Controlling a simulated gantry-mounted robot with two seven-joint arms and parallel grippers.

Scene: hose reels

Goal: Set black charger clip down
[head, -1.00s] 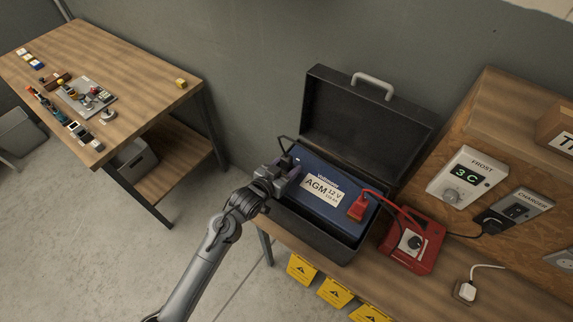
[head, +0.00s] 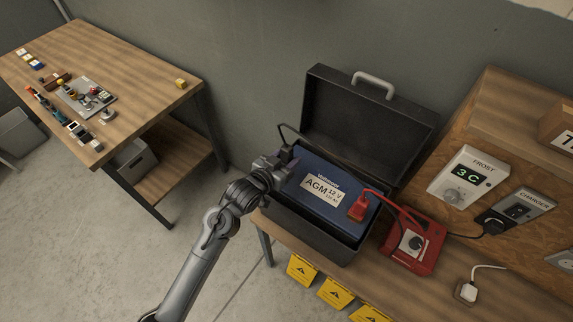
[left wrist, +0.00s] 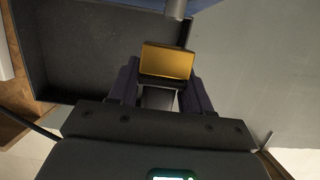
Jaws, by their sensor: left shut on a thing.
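My left gripper (head: 288,160) is at the left end of the blue AGM battery (head: 333,190), which sits in an open black case. In the left wrist view its two dark fingers (left wrist: 162,88) are shut on the black charger clip, whose brass-coloured face (left wrist: 166,62) shows between them. In the head view the clip is mostly hidden by the gripper; a black cable (head: 291,130) loops up behind it. A grey battery post (left wrist: 177,8) shows just beyond the clip, with a gap in the picture. A red clip (head: 358,207) is on the battery's right side. My right gripper is not in view.
The case's raised lid (head: 368,115) stands behind the battery. A red charger (head: 411,247) is on the bench to the right, near the frost and charger wall units. A second table (head: 130,70) with small parts stands at left. Open floor lies between.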

